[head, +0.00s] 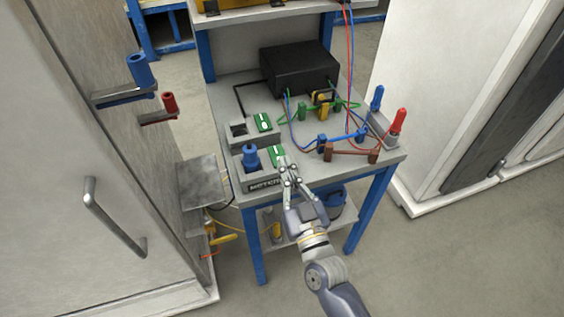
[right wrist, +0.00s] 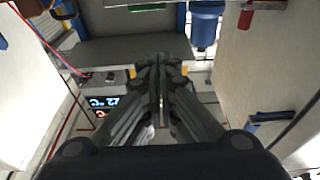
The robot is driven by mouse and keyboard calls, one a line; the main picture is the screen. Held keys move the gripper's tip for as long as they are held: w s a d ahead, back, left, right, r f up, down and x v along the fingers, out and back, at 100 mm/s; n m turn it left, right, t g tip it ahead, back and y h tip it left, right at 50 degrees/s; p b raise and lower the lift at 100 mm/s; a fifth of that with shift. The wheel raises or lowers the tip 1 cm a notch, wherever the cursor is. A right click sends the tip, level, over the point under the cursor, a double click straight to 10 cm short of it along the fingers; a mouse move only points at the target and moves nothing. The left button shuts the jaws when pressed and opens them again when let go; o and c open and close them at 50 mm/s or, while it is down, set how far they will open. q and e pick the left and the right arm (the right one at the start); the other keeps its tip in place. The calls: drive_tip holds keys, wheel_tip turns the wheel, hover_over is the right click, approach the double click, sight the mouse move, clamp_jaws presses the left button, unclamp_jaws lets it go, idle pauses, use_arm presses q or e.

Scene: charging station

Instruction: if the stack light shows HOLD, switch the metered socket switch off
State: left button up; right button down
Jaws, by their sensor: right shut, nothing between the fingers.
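The metered socket (head: 264,184), a grey box with a partly hidden "METER" label, sits at the front of the bench. A blue plug (head: 250,155) stands upright in it. Its green switch (head: 277,155) with a white marking is to the right of the plug. My right gripper (head: 286,166) is shut and empty, its fingertips close to the switch; I cannot tell whether they touch. The shut fingers also show in the right wrist view (right wrist: 160,75). I cannot make out a stack light or the word HOLD. My left gripper is out of view.
A second socket with a green switch (head: 263,122) stands just behind. A black box (head: 299,68), cables and clips fill the bench's back and right. Blue and red plugs (head: 397,121) stand at the right edge. A grey cabinet (head: 100,200) stands close on the left.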

drive_tip(key=s+d+f+b, duration=0.1)
drive_tip(key=s+d+f, duration=0.1)
drive_tip(key=s, duration=0.4)
drive_tip(key=shift+f, duration=0.9)
drive_tip(key=shift+d+f, duration=0.1)
drive_tip(key=s+d+f+g+h, duration=0.1)
drive_tip(key=s+d+f+g, duration=0.15)
drive_tip(key=f, duration=0.85)
drive_tip(key=s+d+f+g+h, duration=0.1)
drive_tip(key=s+f+g, duration=0.15)
drive_tip(key=f, duration=0.95)
drive_tip(key=s+d+f+g+h, duration=0.15)
drive_tip(key=f+g, duration=0.25)
drive_tip(key=f, duration=0.7)
drive_tip(key=s+d+f+g+h, duration=0.1)
drive_tip(key=s+d+f+g, duration=0.2)
drive_tip(key=s+d+f, duration=0.2)
drive_tip(key=s+d+f+g+h, duration=0.1)
drive_tip(key=s+d+f+g, duration=0.2)
drive_tip(key=s+f, duration=0.6)
drive_tip(key=s+d+f+m+g+h, duration=0.1)
drive_tip(key=s+d+f+g, duration=0.2)
drive_tip(key=s, duration=1.1)
drive_tip(key=d+f, duration=0.3)
drive_tip(key=shift+s+d+f, duration=0.3)
drive_tip(key=shift+s+f, duration=0.1)
